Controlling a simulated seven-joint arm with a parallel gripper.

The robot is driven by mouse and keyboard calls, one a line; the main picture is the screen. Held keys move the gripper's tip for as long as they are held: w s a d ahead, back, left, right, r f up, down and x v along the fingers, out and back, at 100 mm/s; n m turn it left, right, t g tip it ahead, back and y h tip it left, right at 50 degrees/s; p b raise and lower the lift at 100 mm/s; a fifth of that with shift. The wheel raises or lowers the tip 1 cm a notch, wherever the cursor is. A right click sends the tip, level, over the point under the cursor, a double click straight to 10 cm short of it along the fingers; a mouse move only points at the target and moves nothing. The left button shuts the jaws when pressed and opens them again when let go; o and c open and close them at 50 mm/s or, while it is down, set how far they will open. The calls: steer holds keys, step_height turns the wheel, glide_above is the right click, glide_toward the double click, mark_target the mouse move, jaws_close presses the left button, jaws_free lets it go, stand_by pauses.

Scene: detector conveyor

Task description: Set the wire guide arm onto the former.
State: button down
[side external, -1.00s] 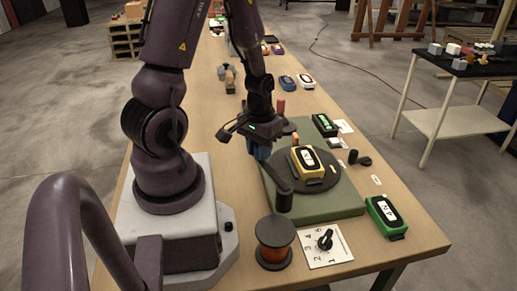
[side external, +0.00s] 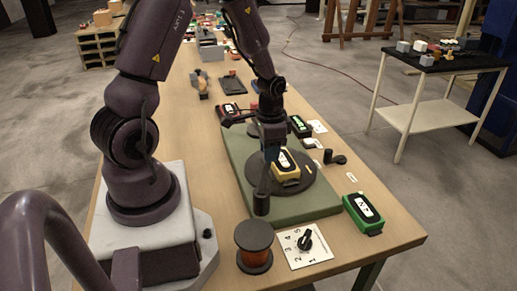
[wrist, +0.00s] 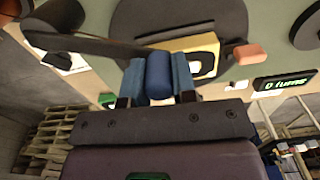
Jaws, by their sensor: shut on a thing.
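The wire guide arm (side external: 262,190) is a dark bar with a black upright post at its near end. In the wrist view the bar (wrist: 90,45) runs left from my fingers to that post. My gripper (wrist: 158,78) is shut on a blue cylinder at the bar's other end; it also shows in the side view (side external: 271,150). I take the round dark disc (side external: 306,181) on the green base (side external: 300,208) as the former. My gripper and the arm are over its left edge. I cannot tell whether they touch it. A yellow-cased device (side external: 286,165) lies on the disc.
A copper wire spool (side external: 254,240) and a numbered dial card (side external: 305,246) stand in front of the base. A green device (side external: 363,213) lies to the right. A salmon peg (wrist: 250,54) and a turns counter (wrist: 284,83) are near my gripper.

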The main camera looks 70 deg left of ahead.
steer(key=shift+w+d+m, duration=0.3)
steer(key=shift+w+m, duration=0.2)
steer(key=shift+m, duration=0.05)
steer(key=shift+w+d+m, duration=0.3)
steer(key=shift+w+m, duration=0.2)
steer(key=shift+m, duration=0.05)
steer(key=shift+w+d, duration=0.1)
steer(key=c, duration=0.9)
jaws_free()
step_height(320, 180, up, 13)
